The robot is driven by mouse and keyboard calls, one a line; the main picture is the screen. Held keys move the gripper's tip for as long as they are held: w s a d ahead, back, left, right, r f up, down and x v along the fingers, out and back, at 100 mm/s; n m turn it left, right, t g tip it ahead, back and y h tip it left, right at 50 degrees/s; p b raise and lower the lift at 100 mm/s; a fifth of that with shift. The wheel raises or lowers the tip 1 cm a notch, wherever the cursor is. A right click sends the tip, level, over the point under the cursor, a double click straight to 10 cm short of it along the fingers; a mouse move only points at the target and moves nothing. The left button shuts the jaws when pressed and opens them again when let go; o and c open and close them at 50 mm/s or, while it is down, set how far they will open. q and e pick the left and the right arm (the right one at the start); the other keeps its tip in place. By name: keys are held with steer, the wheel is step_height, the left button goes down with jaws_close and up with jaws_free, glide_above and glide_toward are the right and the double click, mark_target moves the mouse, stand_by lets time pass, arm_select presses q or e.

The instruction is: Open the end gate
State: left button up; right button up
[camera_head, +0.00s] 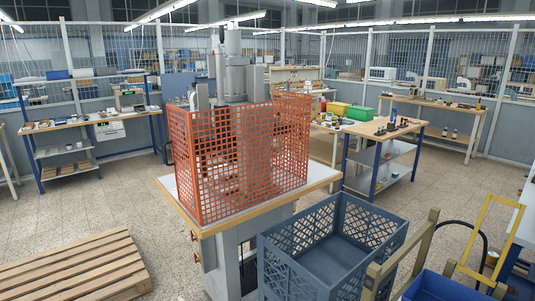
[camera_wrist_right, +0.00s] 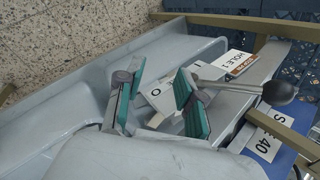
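An orange mesh guard (camera_head: 255,150) stands around a grey press (camera_head: 235,80) on a wood-edged table (camera_head: 320,177) in the head view. Its narrow left panel (camera_head: 184,165) meets the wide front panel at an upright corner. The panels look closed up; I cannot tell which one is the end gate, and no latch or handle is clear. My right gripper (camera_wrist_right: 157,103) shows in the right wrist view with its teal-padded fingers apart and nothing held between them. It is away from the guard, which is not in that view. My left gripper is not in view.
A blue crate (camera_head: 335,245) stands in front of the table at the right. A wooden pallet (camera_head: 75,266) lies on the floor at left. A workbench (camera_head: 385,130) stands behind right. In the wrist view, a black-knobbed lever (camera_wrist_right: 279,92) and white labels lie beyond the fingers.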

steer(key=s+a+f+n+g+h+b, duration=0.1)
steer(key=s+a+f+n, duration=0.25)
steer(key=s+f, duration=0.3)
steer(key=s+a+f+n+g+h+b, duration=0.1)
steer(key=s+a+f+n+g, duration=0.1)
steer(key=s+a+f, duration=0.4)
steer(key=s+a+f+n+g+b, duration=0.1)
steer(key=s+f+n+b, duration=0.2)
steer(key=f, duration=0.4)
steer(key=s+a+f+n, duration=0.4)
steer(key=s+a+n, duration=0.1)
steer(key=s+a, duration=0.1)
steer(key=s+a+f+n+b, duration=0.1)
steer(key=s+a+f+n, duration=0.3)
steer(key=s+a+n, duration=0.2)
steer(key=shift+s+a+g+h, duration=0.3)
steer(key=shift+s+a+g, duration=0.15)
steer(key=shift+a, duration=0.8)
